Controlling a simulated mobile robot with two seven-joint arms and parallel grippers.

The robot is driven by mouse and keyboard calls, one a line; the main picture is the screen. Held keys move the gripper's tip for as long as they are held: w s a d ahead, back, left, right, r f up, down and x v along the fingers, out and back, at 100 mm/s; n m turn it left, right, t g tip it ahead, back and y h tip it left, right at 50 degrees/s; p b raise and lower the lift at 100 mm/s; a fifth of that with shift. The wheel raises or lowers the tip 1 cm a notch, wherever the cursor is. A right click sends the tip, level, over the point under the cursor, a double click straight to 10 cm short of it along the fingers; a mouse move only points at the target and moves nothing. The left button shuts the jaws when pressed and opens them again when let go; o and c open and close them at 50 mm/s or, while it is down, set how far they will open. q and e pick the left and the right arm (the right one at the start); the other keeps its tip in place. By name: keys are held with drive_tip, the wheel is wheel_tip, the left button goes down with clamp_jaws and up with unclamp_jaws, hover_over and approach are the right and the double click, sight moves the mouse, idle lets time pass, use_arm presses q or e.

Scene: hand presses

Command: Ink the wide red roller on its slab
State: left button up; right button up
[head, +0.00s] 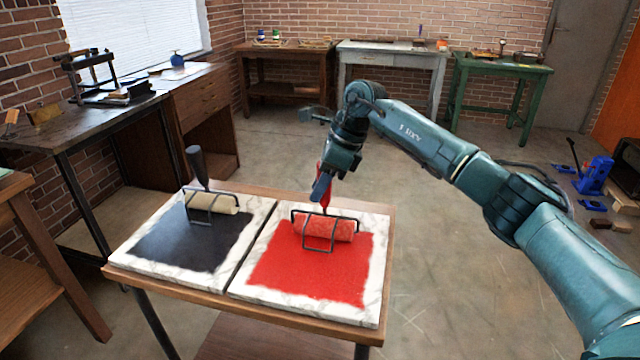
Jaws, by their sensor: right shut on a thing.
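The wide red roller (338,230) has a red cylinder in a dark wire frame and a red handle. It lies over the far part of the red ink patch on the right marble slab (373,262); I cannot tell whether it touches the ink. My right gripper (322,188) is shut on the red handle, which stands up from the frame and is partly hidden by the fingers. My left gripper is not in view.
On the left slab (122,261) with black ink (190,243) rests a cream roller (212,203) with a dark upright handle. Both slabs lie on a small wooden table (235,309). A workbench with a press (90,75) stands left.

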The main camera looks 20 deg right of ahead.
drive_tip(key=s+a+b, duration=0.1)
drive_tip(key=s+a, duration=0.7)
drive_tip(key=s, duration=0.4)
idle(1.4)
drive_tip(key=shift+r, duration=0.2)
wheel_tip(320, 180, up, 5)
drive_tip(key=p, duration=0.2)
drive_tip(key=shift+a+f+p, duration=0.1)
drive_tip(key=shift+f+p, duration=0.05)
drive_tip(key=shift+p, duration=0.2)
drive_tip(key=shift+s, duration=0.1)
idle(0.4)
